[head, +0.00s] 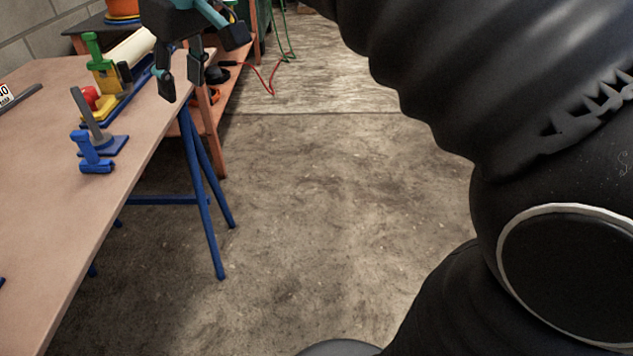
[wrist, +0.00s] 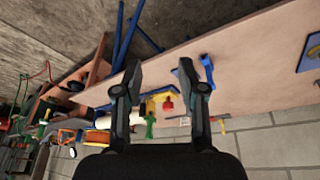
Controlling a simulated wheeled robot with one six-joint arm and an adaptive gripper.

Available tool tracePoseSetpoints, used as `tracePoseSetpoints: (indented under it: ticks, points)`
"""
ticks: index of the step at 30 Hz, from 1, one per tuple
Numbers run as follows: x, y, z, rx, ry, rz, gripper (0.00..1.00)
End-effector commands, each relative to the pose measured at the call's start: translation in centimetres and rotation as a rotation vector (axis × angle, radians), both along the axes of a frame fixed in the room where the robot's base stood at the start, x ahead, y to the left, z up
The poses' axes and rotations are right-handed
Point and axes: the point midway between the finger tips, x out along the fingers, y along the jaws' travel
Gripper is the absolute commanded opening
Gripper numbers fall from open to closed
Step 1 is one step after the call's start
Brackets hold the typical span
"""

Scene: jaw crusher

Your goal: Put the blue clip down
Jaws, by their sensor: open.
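The blue clip (head: 92,156) rests on the tabletop near its right edge in the head view, close to a grey bar on a blue base. My gripper (head: 182,78) is open, above and to the right of the clip, apart from it, with nothing between its fingers. In the wrist view my gripper (wrist: 160,76) has its two fingers spread.
The wooden table (head: 50,210) stands on blue trestle legs (head: 203,215). Behind the clip are a grey bar with a blue base (head: 118,146) and a yellow and green clamp (head: 103,78) with a red ball (head: 90,97). An orange shelf (head: 215,130) stands beyond. The tabletop's front is mostly clear.

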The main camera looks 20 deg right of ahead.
Motion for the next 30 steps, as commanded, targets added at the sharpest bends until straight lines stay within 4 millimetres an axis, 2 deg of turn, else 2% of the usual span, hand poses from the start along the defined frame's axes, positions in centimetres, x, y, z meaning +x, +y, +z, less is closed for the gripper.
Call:
tracePoseSetpoints:
  ticks: [1, 3, 9, 15, 18, 21, 24, 30]
  points:
    - [-1.4, -1.8, -1.2, 0.006, -0.01, -0.057, 0.4]
    - [-3.0, -3.7, -3.2, 0.015, -0.025, -0.132, 0.4]
    - [-8.3, -8.6, -9.7, 0.042, -0.071, -0.341, 0.4]
    - [-13.2, -11.9, -16.6, 0.067, -0.114, -0.513, 0.4]
    - [-14.9, -12.7, -19.2, 0.076, -0.128, -0.568, 0.4]
    - [-15.8, -13.4, -20.6, 0.081, -0.136, -0.6, 0.4]
    - [-16.1, -13.6, -21.2, 0.083, -0.139, -0.612, 0.4]
    - [-16.1, -13.6, -21.3, 0.083, -0.138, -0.612, 0.4]
